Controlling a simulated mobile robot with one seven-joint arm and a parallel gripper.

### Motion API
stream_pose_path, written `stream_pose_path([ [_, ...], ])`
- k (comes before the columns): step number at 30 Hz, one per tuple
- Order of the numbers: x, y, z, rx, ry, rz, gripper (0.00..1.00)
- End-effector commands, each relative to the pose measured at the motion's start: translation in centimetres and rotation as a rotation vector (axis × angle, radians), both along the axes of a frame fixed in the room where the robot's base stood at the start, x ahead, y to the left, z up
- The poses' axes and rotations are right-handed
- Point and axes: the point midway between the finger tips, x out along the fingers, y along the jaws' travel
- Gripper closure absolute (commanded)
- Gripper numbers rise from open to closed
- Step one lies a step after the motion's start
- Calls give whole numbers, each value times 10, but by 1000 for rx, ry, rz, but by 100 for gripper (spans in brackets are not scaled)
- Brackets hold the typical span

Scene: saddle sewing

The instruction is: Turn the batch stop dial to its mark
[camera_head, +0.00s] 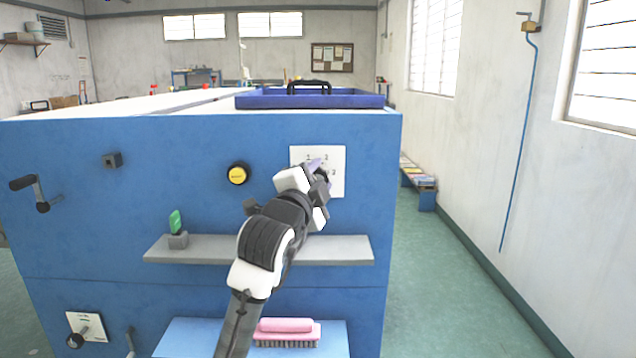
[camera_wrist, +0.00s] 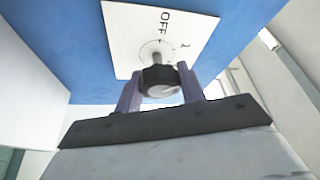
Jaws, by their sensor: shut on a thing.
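The dial is a dark knob with a light grey face (camera_wrist: 160,78), set on a white plate (camera_wrist: 118,30) with the word OFF and a numeral printed on it. In the head view the plate (camera_head: 334,158) is on the upper right of the blue front panel, and my gripper (camera_head: 318,172) hides most of the knob. In the wrist view my gripper (camera_wrist: 161,92) has its two purple fingers on either side of the knob, shut on it. I cannot tell which mark the dial points to.
A yellow button (camera_head: 237,175) is left of the plate. A grey shelf (camera_head: 330,250) below carries a green item (camera_head: 175,222). A crank (camera_head: 38,192) and another dial plate (camera_head: 92,322) are at left. A pink brush (camera_head: 286,328) lies low. A blue tray (camera_head: 260,100) sits on top.

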Motion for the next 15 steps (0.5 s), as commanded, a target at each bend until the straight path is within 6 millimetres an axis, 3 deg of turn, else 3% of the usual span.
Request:
stream_pose_path([
  [15, 0, 0, -1, 132, 2, -1, 84],
])
